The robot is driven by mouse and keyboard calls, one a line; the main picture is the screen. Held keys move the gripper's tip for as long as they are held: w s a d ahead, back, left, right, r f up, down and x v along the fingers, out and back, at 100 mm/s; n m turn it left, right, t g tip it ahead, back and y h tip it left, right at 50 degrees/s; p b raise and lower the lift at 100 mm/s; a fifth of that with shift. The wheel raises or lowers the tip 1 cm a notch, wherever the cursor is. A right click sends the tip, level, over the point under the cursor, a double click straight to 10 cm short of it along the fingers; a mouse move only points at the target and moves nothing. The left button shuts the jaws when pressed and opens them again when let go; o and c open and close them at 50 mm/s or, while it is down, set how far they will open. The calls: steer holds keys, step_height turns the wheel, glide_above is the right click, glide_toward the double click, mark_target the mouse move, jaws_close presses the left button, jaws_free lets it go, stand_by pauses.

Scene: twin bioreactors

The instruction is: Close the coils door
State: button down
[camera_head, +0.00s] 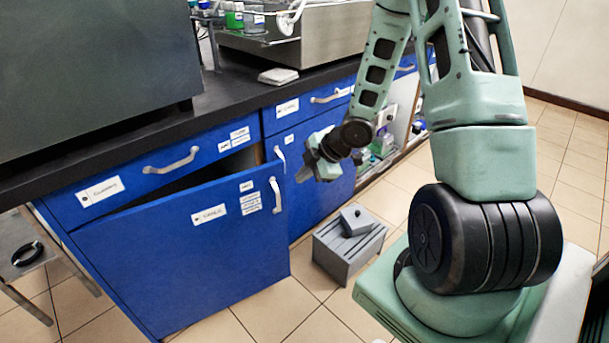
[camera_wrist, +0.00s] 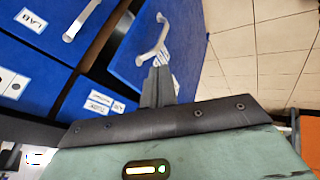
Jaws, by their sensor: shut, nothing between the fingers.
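The coils door (camera_head: 190,255) is the blue cupboard door with white labels and a pale handle (camera_head: 276,195) near its right edge. It stands ajar, with a dark gap above it under the drawer. In the wrist view the door (camera_wrist: 190,45) fills the upper middle, its handle (camera_wrist: 152,40) just ahead of my fingers. My gripper (camera_head: 308,173) is to the right of the door's handle edge in the head view. In the wrist view my gripper (camera_wrist: 158,72) is shut and empty, its fingertips pointing at the door. I cannot tell whether they touch it.
A blue drawer (camera_head: 150,172) sits above the door, under the black worktop (camera_head: 110,146). Another blue cupboard door (camera_head: 325,185) stands to the right. A grey box (camera_head: 345,260) is on the tiled floor in front. A stool (camera_head: 22,270) stands at the far left.

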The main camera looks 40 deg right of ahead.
mark_target(284, 177)
steer(key=shift+w+a+f+b, duration=0.2)
steer(key=shift+w+f, duration=0.65)
steer(key=shift+w, duration=0.35)
steer(key=shift+w+a+f+b, duration=0.15)
steer(key=shift+w+f, duration=0.65)
steer(key=shift+w, duration=0.45)
steer(key=shift+w+a+f+b, duration=0.1)
steer(key=shift+w+f+b, duration=0.1)
steer(key=shift+w+f, duration=0.85)
steer(key=shift+w+r, duration=0.15)
steer(key=shift+r, duration=0.05)
